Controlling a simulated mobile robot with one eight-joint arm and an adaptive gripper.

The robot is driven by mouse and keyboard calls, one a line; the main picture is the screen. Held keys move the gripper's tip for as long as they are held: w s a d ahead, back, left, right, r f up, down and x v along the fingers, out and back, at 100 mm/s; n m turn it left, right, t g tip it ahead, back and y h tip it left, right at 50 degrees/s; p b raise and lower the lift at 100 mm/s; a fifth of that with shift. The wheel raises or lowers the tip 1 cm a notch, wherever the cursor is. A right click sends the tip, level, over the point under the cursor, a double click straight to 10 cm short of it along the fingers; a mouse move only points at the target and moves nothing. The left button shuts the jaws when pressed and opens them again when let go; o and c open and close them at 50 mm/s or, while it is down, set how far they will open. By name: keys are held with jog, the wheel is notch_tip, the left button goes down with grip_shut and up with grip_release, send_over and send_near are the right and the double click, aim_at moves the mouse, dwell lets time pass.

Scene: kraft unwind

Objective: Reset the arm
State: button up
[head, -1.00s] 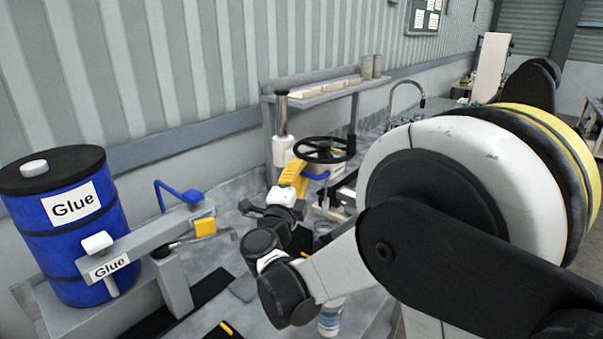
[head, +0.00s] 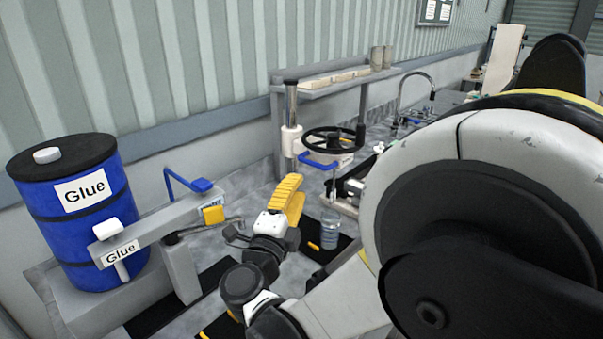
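My arm fills the right and lower middle of the head view, with its large white and black joint close to the camera.
A blue glue drum (head: 75,222) and dispenser arm (head: 150,228) stand at left. A press with a black handwheel (head: 333,140) stands behind, under a shelf (head: 340,85). A clear jar (head: 330,230) stands on a dark mat (head: 318,247). A tap (head: 418,84) is further back.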

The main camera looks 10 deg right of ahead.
jog(key=shift+v, duration=0.8)
jog(key=a+r+n+t+y, duration=0.1)
jog(key=a+r+n+y, duration=0.25)
jog(key=n+y, duration=0.35)
jog(key=a+r+n+t+y, duration=0.2)
jog(key=r+n+y, duration=0.35)
jog(key=n, duration=0.25)
jog(key=s+d+f+n+g+h, duration=0.1)
jog(key=s+d+f+n+g, duration=0.3)
jog(key=s+f, duration=0.6)
jog(key=s+d+f+n+g+h, duration=0.1)
jog(key=s+d+f+n+g, duration=0.3)
jog(key=s+d+f+g, duration=0.4)
jog(key=s+f+g, duration=0.1)
jog(key=s, duration=0.2)
jog(key=shift+f, duration=0.4)
jog(key=shift+w, duration=0.1)
